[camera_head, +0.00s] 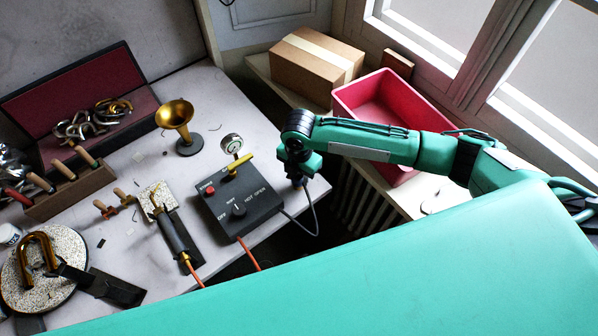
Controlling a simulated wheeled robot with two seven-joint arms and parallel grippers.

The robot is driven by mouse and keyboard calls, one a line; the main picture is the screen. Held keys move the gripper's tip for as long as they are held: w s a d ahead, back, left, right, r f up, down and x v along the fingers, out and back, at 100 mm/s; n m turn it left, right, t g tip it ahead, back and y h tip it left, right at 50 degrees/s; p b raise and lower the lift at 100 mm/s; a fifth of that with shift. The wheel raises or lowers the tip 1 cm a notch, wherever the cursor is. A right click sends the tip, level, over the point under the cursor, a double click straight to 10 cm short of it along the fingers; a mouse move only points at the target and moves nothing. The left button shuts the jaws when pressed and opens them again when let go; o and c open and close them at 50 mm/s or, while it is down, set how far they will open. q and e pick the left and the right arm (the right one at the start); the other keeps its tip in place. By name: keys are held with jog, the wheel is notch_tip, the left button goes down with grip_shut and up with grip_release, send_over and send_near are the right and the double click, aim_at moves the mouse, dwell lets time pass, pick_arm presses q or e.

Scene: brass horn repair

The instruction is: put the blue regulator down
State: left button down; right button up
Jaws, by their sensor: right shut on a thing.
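My right gripper (297,180) points down at the right edge of the workbench, close to the dark control box. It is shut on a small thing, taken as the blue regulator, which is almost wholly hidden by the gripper. A thin grey-blue hose (314,220) hangs in a loop from just below the gripper and runs back to the side of the control box (238,206). I cannot tell whether the held thing touches the bench. My left gripper is out of view.
The workbench (225,105) has bare room behind the box. A brass horn bell (176,116) on a stand, a gauge (232,143), a burner block (179,240) and a wooden tool rack (72,190) stand nearby. A red bin (345,97) and a cardboard box (304,75) are behind my right arm.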

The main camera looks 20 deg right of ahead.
jog(key=o, duration=1.2)
jog(key=shift+c, duration=0.2)
notch_tip(320, 180, up, 11)
jog(key=b, duration=0.3)
jog(key=shift+r, duration=0.65)
jog(key=shift+s+f, duration=0.1)
